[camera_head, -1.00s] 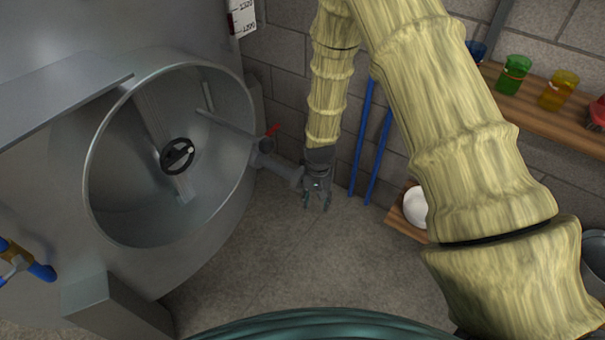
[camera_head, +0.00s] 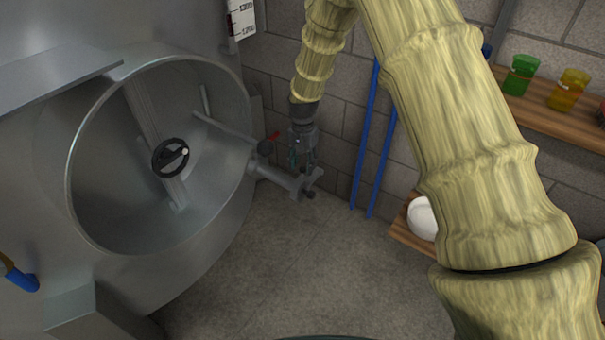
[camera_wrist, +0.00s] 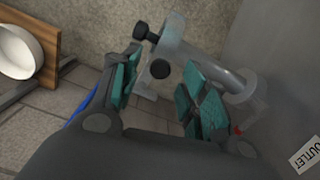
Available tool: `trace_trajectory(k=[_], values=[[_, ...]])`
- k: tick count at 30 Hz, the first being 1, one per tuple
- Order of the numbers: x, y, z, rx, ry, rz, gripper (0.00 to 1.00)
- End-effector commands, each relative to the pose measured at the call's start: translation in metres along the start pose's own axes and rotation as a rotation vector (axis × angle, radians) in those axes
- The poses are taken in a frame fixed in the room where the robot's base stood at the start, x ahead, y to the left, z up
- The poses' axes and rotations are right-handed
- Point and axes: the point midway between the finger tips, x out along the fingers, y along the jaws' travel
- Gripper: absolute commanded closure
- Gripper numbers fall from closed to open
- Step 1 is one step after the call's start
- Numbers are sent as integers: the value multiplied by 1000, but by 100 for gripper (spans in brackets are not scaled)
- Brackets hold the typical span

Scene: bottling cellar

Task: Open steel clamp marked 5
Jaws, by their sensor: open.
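The steel outlet pipe (camera_head: 272,173) sticks out from the tank's lower right. At its free end is a steel fitting (camera_head: 313,178) with dark knobs, which looks like the clamp. In the wrist view the steel fitting (camera_wrist: 180,42) shows two black knobs (camera_wrist: 147,34), and one shows between my fingers. I can read no number 5 on it. My gripper (camera_head: 303,164) points down at the pipe end. In the wrist view my gripper (camera_wrist: 160,75) is open, with teal pads on either side of the lower knob. I cannot tell whether it touches.
A red lever (camera_head: 273,136) is near the pipe's base. Blue poles (camera_head: 366,140) lean on the wall. A low wooden shelf with a white bowl (camera_head: 422,218) stands right. The floor (camera_head: 290,270) in front is clear.

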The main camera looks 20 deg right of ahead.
Motion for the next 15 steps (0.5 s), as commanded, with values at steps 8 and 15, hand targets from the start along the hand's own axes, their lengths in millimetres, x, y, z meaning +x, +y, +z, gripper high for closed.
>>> trace_trajectory(k=[8, 15], values=[[36, 0, 0, 0, 0, 0, 56], [45, 0, 0, 0, 1, -1, 56]])
